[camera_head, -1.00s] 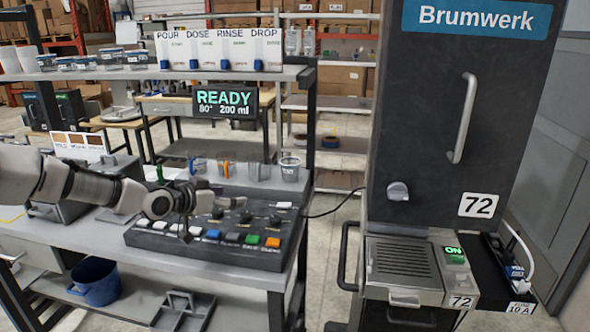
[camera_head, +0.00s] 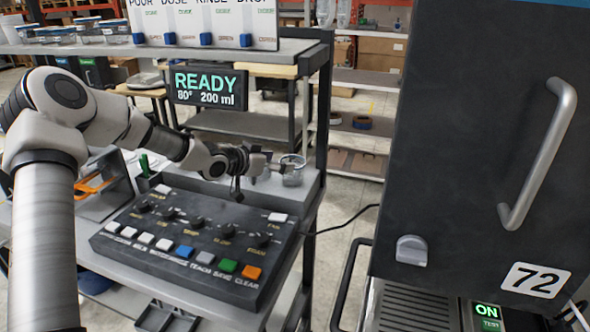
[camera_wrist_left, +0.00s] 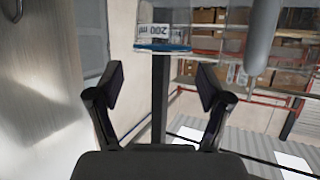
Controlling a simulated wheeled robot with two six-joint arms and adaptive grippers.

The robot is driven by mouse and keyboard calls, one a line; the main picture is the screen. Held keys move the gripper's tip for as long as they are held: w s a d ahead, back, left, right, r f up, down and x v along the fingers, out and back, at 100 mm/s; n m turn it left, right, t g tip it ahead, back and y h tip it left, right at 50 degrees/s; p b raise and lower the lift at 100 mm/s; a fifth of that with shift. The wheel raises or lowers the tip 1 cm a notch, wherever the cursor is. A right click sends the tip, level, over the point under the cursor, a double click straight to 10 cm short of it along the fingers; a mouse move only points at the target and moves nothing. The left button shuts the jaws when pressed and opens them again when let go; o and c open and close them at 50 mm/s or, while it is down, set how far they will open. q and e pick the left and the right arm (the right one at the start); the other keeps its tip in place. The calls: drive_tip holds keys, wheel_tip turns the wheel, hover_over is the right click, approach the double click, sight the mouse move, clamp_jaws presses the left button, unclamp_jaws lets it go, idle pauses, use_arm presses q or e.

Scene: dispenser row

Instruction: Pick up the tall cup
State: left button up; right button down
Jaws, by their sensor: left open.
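My left gripper (camera_head: 264,166) is by the clear cups on the ledge behind the button panel. Its fingers are open and empty in the left wrist view (camera_wrist_left: 160,86). A clear cup (camera_head: 293,171) stands at the ledge's right end, just right of the gripper. The gripper and arm hide most of the other cups, and I cannot tell which is the tall cup. In the left wrist view, a clear container (camera_wrist_left: 163,47) with a blue rim and a "200 ml" label appears upside down beyond the fingertips.
The button panel (camera_head: 170,262) with knobs and coloured buttons lies below the gripper. The READY display (camera_head: 209,88) hangs above it from the upper shelf (camera_head: 290,50). A dark post stands right of the cups. The Brumwerk machine (camera_head: 455,150) stands further right.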

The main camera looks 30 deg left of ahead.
sight(300, 162)
use_arm(q)
drive_tip(key=x, duration=0.4)
drive_tip(key=p+x, duration=0.1)
drive_tip(key=x, duration=0.1)
drive_tip(key=shift+a+f, duration=0.15)
drive_tip(key=shift+a, duration=0.1)
drive_tip(key=shift+s, duration=0.3)
drive_tip(key=c, duration=0.6)
drive_tip(key=shift+r, duration=0.25)
